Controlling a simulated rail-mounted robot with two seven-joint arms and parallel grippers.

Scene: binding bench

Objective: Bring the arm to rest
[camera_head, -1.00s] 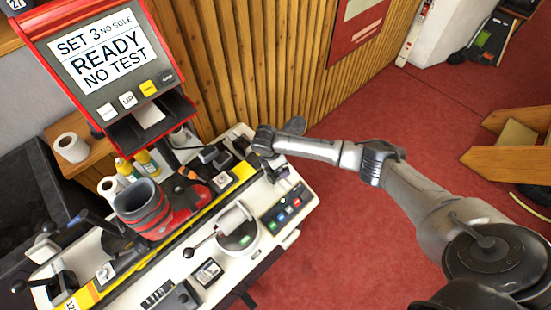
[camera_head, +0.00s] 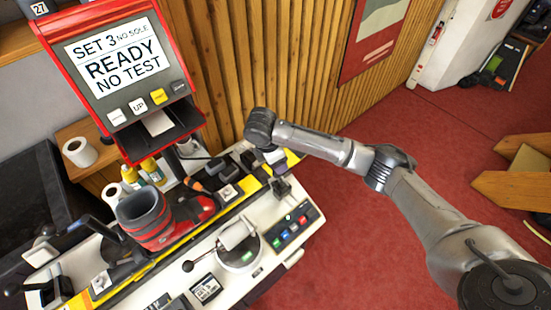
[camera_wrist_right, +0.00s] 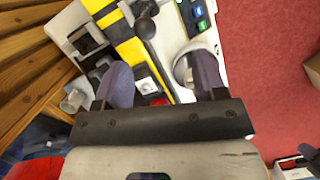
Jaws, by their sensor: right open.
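My right arm (camera_head: 320,146) reaches in from the right in the head view, with its wrist end above the back right end of the white bench machine (camera_head: 262,269). My right gripper is small and partly hidden by the wrist in that view. In the right wrist view the right gripper (camera_wrist_right: 162,72) is open, its two purple-grey fingers wide apart with nothing gripped. Beyond them are the yellow and black strip and the machine's white top. My left gripper is not in view.
A red and black boot (camera_head: 160,219) sits on the machine. A red-framed display (camera_head: 122,62) reading "READY NO TEST" stands behind it. A lever (camera_head: 207,253) and coloured buttons (camera_head: 290,229) are on the machine's top.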

